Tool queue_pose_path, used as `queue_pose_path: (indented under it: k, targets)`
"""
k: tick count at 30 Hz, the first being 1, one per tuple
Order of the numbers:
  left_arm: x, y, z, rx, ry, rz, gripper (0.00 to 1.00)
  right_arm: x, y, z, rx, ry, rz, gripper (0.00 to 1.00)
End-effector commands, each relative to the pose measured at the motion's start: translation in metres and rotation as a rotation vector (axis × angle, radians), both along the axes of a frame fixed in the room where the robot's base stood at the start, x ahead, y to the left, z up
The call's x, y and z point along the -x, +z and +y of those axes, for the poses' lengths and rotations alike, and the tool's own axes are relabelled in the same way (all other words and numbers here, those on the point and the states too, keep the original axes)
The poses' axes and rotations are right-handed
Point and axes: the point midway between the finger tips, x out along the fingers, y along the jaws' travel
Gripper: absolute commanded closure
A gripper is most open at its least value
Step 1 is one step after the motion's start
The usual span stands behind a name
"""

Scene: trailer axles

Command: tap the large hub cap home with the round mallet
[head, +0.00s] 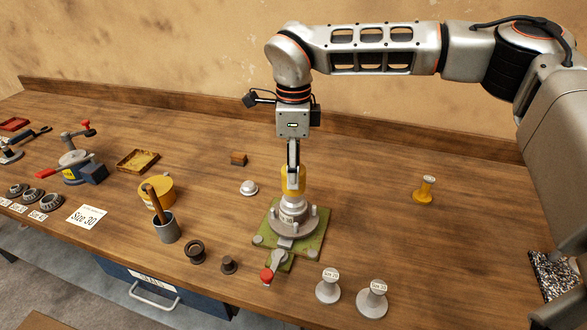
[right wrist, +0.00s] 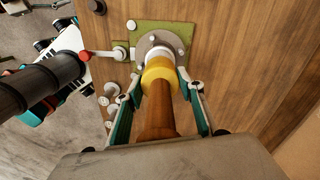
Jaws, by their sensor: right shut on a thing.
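My right gripper (head: 292,170) points straight down over the axle hub and is shut on the round mallet. The mallet's yellow head (head: 292,182) shows below the fingers. In the right wrist view its brown handle (right wrist: 158,112) runs between the teal finger pads (right wrist: 160,95). A pale silver cap (head: 292,207) sits on top of the flanged hub (head: 294,226), directly beneath the mallet head. My left gripper does not show clearly in either view.
The hub stands on a green plate (head: 262,240) with a red-knobbed lever (head: 266,275). A grey cup (head: 166,229) is further left. Silver labelled pieces (head: 372,298) stand in front; a yellow piece (head: 424,190) stands right.

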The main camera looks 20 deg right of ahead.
Motion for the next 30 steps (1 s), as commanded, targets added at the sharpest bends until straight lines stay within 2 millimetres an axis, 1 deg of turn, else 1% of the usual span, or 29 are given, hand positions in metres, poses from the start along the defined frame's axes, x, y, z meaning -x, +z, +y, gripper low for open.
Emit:
queue_pose_path:
  k: [1, 2, 11, 14, 19, 20, 26, 30]
  targets:
    - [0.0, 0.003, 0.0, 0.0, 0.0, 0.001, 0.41, -0.001, 0.005, 0.0, -0.001, 0.0, -0.003, 0.97]
    - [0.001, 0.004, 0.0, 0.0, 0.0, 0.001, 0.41, -0.001, 0.006, 0.0, -0.002, 0.0, -0.002, 0.97]
    - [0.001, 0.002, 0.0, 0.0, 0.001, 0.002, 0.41, 0.0, 0.005, 0.0, -0.001, 0.0, -0.003, 0.97]
    - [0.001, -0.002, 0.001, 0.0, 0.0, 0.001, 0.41, 0.0, -0.004, 0.0, -0.001, 0.0, -0.001, 0.97]
    - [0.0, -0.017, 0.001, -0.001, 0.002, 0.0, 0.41, 0.0, -0.034, 0.0, -0.001, 0.0, -0.001, 0.97]
    - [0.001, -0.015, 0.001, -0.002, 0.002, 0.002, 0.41, -0.001, -0.029, 0.0, -0.001, -0.001, -0.003, 1.0]
    - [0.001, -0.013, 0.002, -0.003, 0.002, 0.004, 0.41, 0.0, -0.027, 0.0, 0.0, 0.0, -0.001, 1.0]
    - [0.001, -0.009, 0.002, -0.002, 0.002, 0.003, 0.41, 0.0, -0.022, 0.0, 0.0, 0.0, -0.001, 1.0]
